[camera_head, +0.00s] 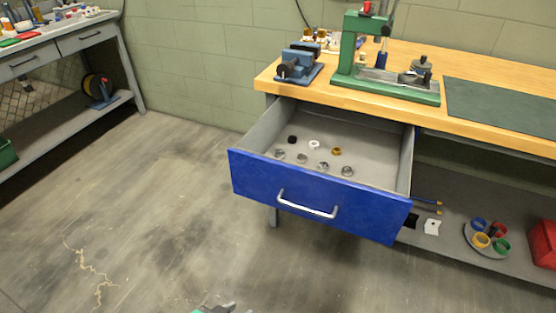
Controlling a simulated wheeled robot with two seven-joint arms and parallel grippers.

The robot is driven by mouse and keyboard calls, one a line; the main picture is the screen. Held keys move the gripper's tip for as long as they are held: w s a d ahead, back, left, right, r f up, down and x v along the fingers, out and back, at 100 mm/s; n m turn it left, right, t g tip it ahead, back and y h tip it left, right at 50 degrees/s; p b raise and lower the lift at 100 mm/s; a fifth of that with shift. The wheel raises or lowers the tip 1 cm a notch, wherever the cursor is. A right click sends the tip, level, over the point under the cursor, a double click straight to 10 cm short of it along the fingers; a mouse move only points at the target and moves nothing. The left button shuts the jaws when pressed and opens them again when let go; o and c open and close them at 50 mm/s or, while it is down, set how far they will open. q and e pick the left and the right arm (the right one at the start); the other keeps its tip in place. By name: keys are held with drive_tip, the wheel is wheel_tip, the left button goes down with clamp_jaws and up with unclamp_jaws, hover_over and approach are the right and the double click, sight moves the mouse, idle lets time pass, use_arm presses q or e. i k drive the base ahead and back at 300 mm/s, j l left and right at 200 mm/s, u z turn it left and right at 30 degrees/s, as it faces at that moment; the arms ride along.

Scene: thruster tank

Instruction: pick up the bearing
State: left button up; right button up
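The blue-fronted drawer (250,173) under the workbench is open. Several small grey metal rings that look like bearings lie in a row on its floor, near the front panel. From left to right I can mark one ring (279,155), another ring (301,158) and a third ring (323,167); one more lies at the right end. Behind them are a black ring (292,139), a white ring (314,145) and a brass-coloured ring (336,151). A small part of what looks like my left gripper (218,308) shows at the bottom edge, well short of the drawer; its fingers are mostly cut off. My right gripper is out of view.
The wooden bench top (470,120) carries a blue vise (298,66), a green press (385,90) and a dark mat (500,103). A shelf below holds coloured cups (480,240) and a red bin (544,242). The floor (150,230) left of the drawer is clear.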

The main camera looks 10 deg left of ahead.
sight(301, 158)
drive_tip(key=l+u, duration=0.25)
drive_tip(key=l, duration=0.35)
drive_tip(key=l+u, duration=0.25)
drive_tip(key=l, duration=0.35)
drive_tip(key=l+u, duration=0.25)
drive_tip(key=l, duration=0.35)
drive_tip(key=k+l+u, duration=0.25)
drive_tip(key=l, duration=0.3)
drive_tip(key=i+l, duration=0.05)
